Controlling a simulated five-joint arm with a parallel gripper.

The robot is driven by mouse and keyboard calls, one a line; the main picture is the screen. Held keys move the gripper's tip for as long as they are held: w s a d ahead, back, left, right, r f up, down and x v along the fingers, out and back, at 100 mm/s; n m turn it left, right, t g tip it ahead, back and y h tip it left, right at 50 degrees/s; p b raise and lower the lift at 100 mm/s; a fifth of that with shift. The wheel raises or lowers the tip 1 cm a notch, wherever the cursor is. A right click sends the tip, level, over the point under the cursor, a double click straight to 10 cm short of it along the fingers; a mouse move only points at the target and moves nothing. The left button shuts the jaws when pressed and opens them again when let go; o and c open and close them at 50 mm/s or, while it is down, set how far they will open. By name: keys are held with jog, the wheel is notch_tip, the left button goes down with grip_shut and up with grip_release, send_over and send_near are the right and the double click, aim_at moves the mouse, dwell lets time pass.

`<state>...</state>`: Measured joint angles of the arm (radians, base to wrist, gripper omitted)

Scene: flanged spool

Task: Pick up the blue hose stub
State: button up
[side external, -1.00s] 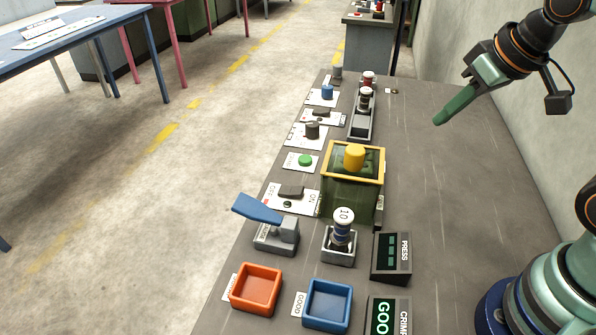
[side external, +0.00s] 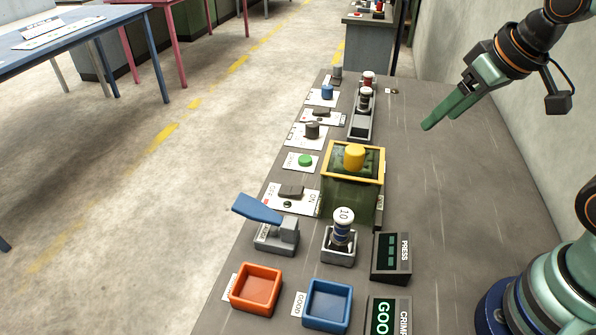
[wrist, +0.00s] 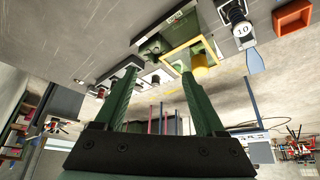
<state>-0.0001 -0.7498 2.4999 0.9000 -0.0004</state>
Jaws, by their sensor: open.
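A spool-shaped stub with a white top marked 10 and a dark blue band (side external: 343,234) stands upright in a small grey holder (side external: 338,258). It also shows at the top right of the wrist view (wrist: 238,16). Two more stubs, one with a red top (side external: 368,79) and one with a pale top (side external: 365,98), stand in a grey rack farther back; I cannot tell any blue on them. My gripper (side external: 440,118) has green fingers, apart and empty, above the bare bench right of the rack. Its fingers also show in the wrist view (wrist: 158,75).
A yellow-framed green box with a yellow button (side external: 354,157) stands mid-bench. A blue lever (side external: 258,209), an orange tray (side external: 256,288), a blue tray (side external: 327,304) and two displays (side external: 391,257) lie in front. Switch cards and a blue knob (side external: 327,91) line the left edge. The bench's right is clear.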

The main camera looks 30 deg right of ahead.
jog(key=w+a+f+n+g, duration=0.2)
jog(key=a+n+g, duration=0.1)
jog(key=a+n, duration=0.4)
jog(key=n+g, duration=0.3)
jog(key=n, duration=0.4)
send_over(344, 214)
jog(key=f, duration=0.5)
jog(key=shift+s+d+f, duration=0.15)
jog(key=shift+s+f, duration=0.05)
jog(key=shift+f, duration=0.05)
notch_tip(344, 214, down, 7)
jog(key=shift+r, duration=0.2)
jog(key=shift+w+a+f, duration=0.1)
jog(key=shift+f, duration=1.3)
jog(key=shift+w+a+f, duration=0.1)
jog(key=shift+f, duration=1.25)
grip_shut()
